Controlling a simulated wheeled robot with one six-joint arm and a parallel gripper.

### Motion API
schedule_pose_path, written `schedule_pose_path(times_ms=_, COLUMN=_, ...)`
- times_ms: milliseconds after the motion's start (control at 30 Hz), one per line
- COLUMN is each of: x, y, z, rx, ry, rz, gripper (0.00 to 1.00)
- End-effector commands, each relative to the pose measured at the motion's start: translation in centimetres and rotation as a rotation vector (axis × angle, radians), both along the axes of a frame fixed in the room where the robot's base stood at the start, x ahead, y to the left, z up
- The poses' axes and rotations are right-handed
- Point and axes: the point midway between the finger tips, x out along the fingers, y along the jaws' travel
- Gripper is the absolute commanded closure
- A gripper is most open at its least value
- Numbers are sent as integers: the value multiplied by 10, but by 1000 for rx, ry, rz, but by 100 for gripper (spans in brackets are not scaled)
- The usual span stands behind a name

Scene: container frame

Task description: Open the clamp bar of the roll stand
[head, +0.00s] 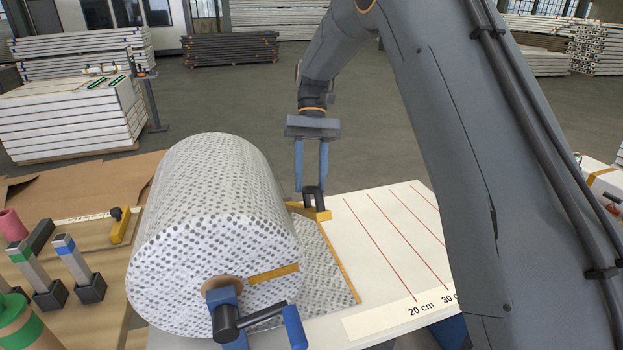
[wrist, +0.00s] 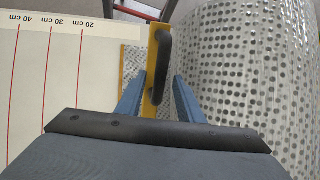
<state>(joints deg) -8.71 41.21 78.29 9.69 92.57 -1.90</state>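The roll stand holds a large white roll with grey dots (head: 205,225). A blue crank handle (head: 295,327) sits at the near end of its core. The yellow clamp bar (head: 320,215) with a black handle (head: 313,197) lies at the far edge of the roll's loose sheet (head: 328,270). My gripper (head: 311,188) points down over the handle, its blue fingers apart. In the wrist view the bar (wrist: 154,65) and its handle (wrist: 165,50) show between the open fingers (wrist: 160,85). I cannot tell whether the fingers touch the handle.
A white board (head: 385,225) with red lines, marked 20 cm and 30 cm, lies right of the sheet. Panel stacks (head: 70,115) stand behind; open floor lies between.

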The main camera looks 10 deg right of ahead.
Motion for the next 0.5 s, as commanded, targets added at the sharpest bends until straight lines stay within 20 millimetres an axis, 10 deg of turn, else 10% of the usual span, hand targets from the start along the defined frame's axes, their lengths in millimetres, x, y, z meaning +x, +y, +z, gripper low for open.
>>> schedule_pose_path(times_ms=500, x=38, y=-7, z=53, rx=1, ry=-3, rz=-2, gripper=66)
